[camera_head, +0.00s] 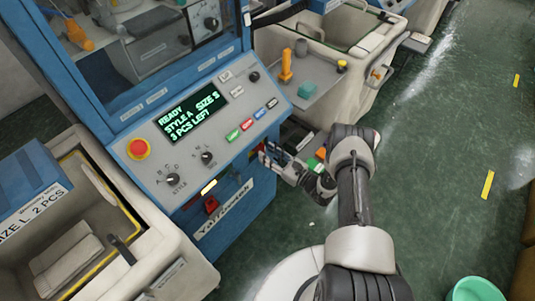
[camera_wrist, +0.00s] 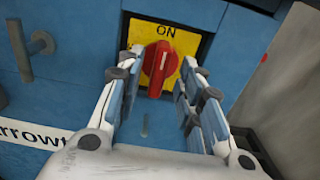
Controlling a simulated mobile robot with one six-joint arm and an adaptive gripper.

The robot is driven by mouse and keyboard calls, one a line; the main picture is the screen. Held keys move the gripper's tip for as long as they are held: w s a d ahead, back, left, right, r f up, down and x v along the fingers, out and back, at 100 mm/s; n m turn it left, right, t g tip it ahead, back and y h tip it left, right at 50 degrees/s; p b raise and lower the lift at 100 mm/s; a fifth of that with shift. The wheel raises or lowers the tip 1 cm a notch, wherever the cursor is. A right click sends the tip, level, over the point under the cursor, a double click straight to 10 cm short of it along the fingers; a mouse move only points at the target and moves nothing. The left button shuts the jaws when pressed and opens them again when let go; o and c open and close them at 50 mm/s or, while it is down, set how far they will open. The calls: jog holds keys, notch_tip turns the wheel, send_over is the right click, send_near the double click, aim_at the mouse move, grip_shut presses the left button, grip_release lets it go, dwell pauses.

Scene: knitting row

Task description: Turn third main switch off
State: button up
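The main switch is a red rotary knob (camera_wrist: 160,68) on a yellow plate (camera_wrist: 182,40) marked "ON", on the blue machine front. Its grip bar stands nearly upright, pointing towards "ON". My gripper (camera_wrist: 162,58) is open, with one finger on each side of the knob. A gap shows at both sides; I cannot tell how deep the fingers reach over it. In the head view my gripper (camera_head: 268,156) is at the right part of the blue machine's (camera_head: 240,215) front, below the control panel, and hides the switch.
The control panel has a lit display (camera_head: 193,112), a red emergency button (camera_head: 138,149) and black dials. A red part (camera_head: 211,205) sits on the front, left of my gripper. A grey handle (camera_wrist: 38,45) juts out. Green floor (camera_head: 440,150) lies clear at right; a green bucket (camera_head: 476,291) stands below.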

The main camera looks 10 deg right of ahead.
jog(key=shift+w+a, duration=0.35)
jog(key=shift+w, duration=0.15)
jog(key=shift+c, duration=0.6)
grip_shut()
